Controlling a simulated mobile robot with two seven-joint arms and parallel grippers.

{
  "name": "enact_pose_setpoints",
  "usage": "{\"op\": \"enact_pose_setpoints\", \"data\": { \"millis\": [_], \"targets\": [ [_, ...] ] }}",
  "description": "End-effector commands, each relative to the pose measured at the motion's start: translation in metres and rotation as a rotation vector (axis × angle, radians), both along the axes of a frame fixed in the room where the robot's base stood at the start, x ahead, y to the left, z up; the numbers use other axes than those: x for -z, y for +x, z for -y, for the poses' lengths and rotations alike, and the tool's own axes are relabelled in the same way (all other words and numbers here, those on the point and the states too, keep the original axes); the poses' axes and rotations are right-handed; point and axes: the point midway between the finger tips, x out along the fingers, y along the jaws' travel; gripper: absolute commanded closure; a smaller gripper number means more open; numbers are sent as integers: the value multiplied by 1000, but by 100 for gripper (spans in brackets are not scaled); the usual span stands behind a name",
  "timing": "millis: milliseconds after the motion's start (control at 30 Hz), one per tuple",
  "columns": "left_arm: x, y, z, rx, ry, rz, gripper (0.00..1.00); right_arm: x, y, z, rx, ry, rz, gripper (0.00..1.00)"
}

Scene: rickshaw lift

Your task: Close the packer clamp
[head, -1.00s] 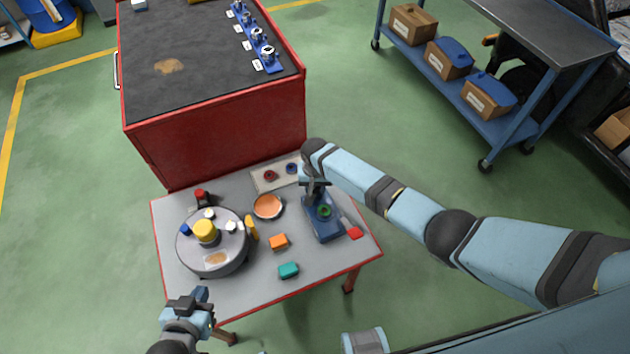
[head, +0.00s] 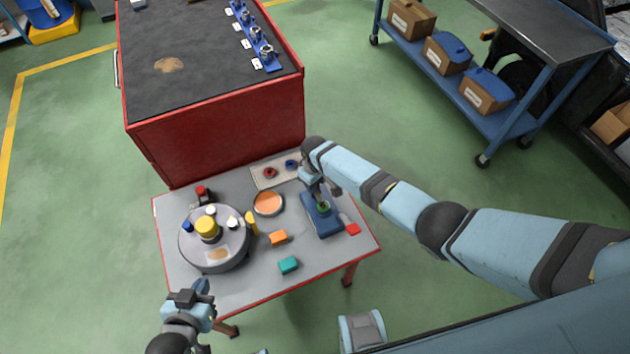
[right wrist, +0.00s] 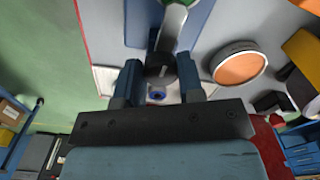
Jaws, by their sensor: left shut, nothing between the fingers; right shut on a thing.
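The packer clamp is a blue base (head: 322,218) on the right part of the small grey table, with a green ring (head: 324,206) on it. My right gripper (head: 320,185) is at the far end of the clamp and partly covers it. In the right wrist view its fingers (right wrist: 160,72) are shut around a dark round knob (right wrist: 161,64) on a grey lever (right wrist: 172,28) that runs toward the clamp. How far the lever is turned is hard to tell. My left gripper (head: 190,296) is shut and empty by the table's front left corner.
A grey round turntable (head: 214,256) with several small items fills the table's left. An orange dish (head: 268,203), an orange block (head: 278,237), a teal block (head: 288,265) and a red piece (head: 353,229) lie near the clamp. A red cabinet (head: 220,140) stands behind.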

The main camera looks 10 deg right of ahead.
Motion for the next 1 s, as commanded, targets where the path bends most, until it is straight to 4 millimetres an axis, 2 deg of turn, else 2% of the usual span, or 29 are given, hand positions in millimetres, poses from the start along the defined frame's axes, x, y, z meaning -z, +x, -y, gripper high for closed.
{"op": "enact_pose_setpoints", "data": {
  "millis": [267, 700, 733, 800, 833, 1000],
  "targets": [
    [2, -1, -1, -1, 2, -5, 100, 1, -1, 0, -64, 0, -1, 88],
    [2, -1, -1, -1, 2, -5, 100, 0, 0, 0, -72, 0, -1, 88],
    [2, -1, -1, -1, 2, -5, 100, 0, 0, 0, -71, 0, -1, 58],
    [1, -1, -1, -1, 2, -4, 100, 0, 0, 0, -71, 0, 0, 42],
    [1, -1, -1, -1, 1, -3, 100, 0, 0, 0, -71, 0, 0, 39],
    [0, 0, -1, -1, 1, -1, 100, 0, 0, 0, -70, 0, 0, 39]
  ]
}}
